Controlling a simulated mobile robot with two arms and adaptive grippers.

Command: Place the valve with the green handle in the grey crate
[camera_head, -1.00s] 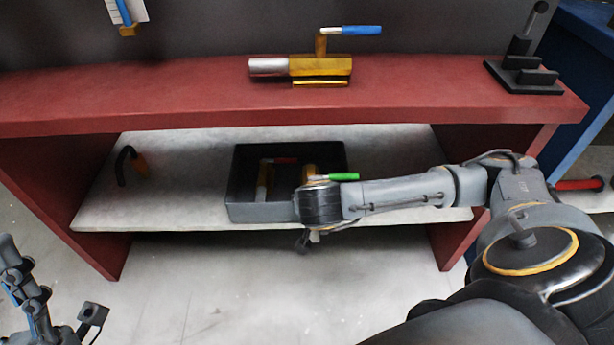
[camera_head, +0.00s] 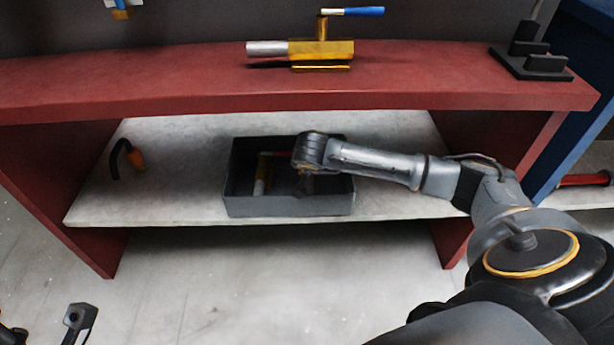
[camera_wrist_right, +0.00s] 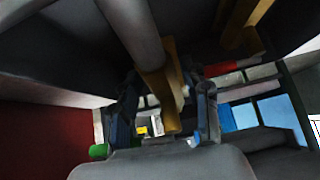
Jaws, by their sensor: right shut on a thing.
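The grey crate (camera_head: 288,206) stands on the pale lower shelf. My right gripper (camera_head: 303,190) reaches into it from above, at its right half. In the right wrist view my right gripper (camera_wrist_right: 166,120) is shut on a brass and silver valve (camera_wrist_right: 170,95). A green handle end (camera_wrist_right: 98,152) shows at the lower left there, partly hidden by the gripper.
A brass valve (camera_head: 261,174) lies in the crate's left half; a red handle (camera_wrist_right: 226,79) shows in the wrist view. A blue-handled valve (camera_head: 322,49) lies on the red bench top (camera_head: 180,85) above. A dark hook-shaped item (camera_head: 122,157) stands left on the shelf.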

